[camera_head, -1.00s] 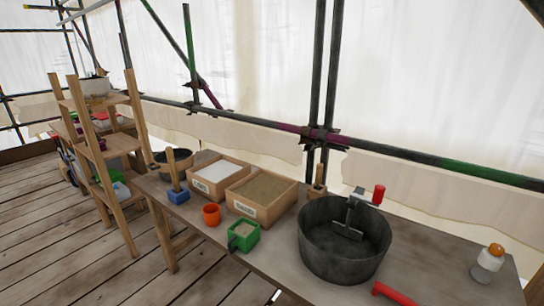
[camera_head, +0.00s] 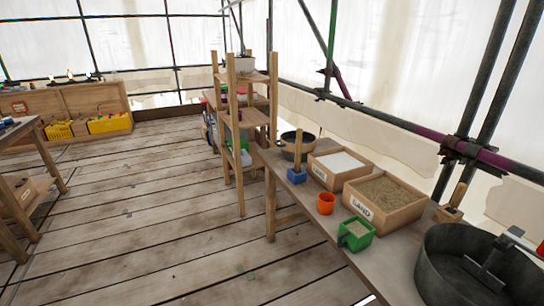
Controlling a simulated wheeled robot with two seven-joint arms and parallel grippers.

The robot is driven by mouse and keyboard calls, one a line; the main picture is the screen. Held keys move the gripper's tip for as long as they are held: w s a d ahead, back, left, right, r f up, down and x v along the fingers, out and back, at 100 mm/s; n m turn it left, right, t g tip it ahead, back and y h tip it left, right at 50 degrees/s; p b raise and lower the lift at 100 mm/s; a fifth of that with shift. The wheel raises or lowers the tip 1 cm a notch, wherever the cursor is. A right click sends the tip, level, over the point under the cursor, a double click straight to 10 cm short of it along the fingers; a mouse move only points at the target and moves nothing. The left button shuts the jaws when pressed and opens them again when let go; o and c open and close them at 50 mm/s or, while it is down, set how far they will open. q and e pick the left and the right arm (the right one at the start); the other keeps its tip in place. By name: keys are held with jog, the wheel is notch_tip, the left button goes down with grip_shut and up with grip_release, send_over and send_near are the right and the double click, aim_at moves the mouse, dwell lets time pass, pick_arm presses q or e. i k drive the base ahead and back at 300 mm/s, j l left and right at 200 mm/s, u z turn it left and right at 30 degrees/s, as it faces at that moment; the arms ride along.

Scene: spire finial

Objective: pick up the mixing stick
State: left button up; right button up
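Two upright wooden sticks could be the mixing stick; I cannot tell which. One wooden stick (camera_head: 297,149) stands on or in a blue block (camera_head: 296,177) on the workbench, in front of a dark bowl (camera_head: 290,152). Another short wooden stick (camera_head: 458,195) stands behind the sand box, close to the large dark mixing tub (camera_head: 440,272). Neither of my grippers shows in the head view.
The workbench (camera_head: 384,262) also holds a sand box (camera_head: 370,213), a box of white powder (camera_head: 318,172), an orange cup (camera_head: 326,204) and a green scoop (camera_head: 356,234). Wooden shelves (camera_head: 240,119) stand beyond.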

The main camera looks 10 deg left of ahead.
aim_at(299, 131)
jog(key=i+j+z, duration=0.1)
jog(key=i+j, duration=0.2)
jog(key=j, duration=0.15)
jog(key=i+j+z, duration=0.1)
jog(key=i+j, duration=0.2)
jog(key=j, duration=0.15)
